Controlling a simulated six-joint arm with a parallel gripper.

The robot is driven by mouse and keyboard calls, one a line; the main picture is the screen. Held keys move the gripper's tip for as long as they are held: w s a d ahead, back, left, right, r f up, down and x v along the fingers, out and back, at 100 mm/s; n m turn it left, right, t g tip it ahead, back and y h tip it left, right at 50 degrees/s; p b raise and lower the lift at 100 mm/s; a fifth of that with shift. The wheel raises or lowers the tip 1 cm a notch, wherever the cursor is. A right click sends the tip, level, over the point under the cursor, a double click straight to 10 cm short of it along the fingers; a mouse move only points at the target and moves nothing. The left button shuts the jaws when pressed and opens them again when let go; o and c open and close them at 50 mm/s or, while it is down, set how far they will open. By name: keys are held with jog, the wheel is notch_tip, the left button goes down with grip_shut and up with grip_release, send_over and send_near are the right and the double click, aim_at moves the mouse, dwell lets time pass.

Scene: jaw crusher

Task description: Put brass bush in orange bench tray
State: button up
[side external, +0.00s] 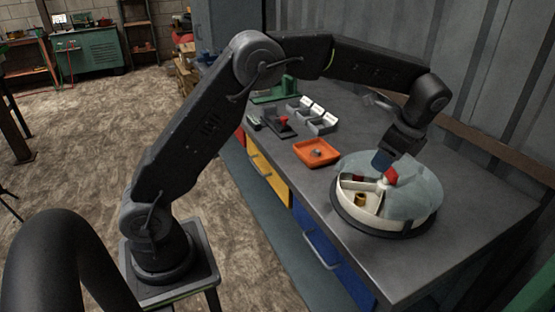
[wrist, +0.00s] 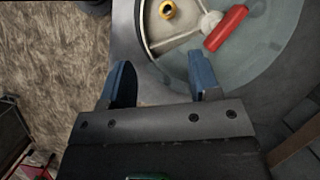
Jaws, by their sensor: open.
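The brass bush (side external: 360,199) is a small gold ring in an uncovered compartment of a round divided bin (side external: 378,223). It also shows at the top of the wrist view (wrist: 167,10). A pale see-through cover (side external: 415,190) lies over most of the bin, with a red handle (side external: 391,175) near its middle. My gripper (side external: 383,160) is above the bin, close to the red handle. In the wrist view my gripper (wrist: 162,78) has its blue fingers apart with nothing between them.
A dark red item (side external: 358,178) lies in another uncovered compartment. Grey open boxes (side external: 322,124) and a black fixture with a red top (side external: 280,123) stand farther back. A corrugated wall (side external: 460,70) runs behind the bench. The bench right of the bin is clear.

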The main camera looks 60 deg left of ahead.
jog(key=s+a+r+n+t+h, duration=0.15)
jog(key=s+r+n, duration=0.25)
jog(key=s+r, duration=0.45)
jog(key=s+f+n+t+h, duration=0.1)
jog(key=s+n+t, duration=0.3)
jog(key=s, duration=1.6)
jog(key=n+h, duration=0.1)
jog(key=n, duration=0.3)
jog(key=shift+s+f+n+t, duration=0.25)
jog(key=shift+f+n+t, duration=0.05)
jog(key=shift+f+t, duration=0.05)
jog(key=shift+s+d+f, duration=0.15)
jog(key=shift+s+f, duration=0.1)
jog(key=shift+s, duration=0.1)
jog(key=c, duration=0.3)
jog(key=shift+c, duration=0.2)
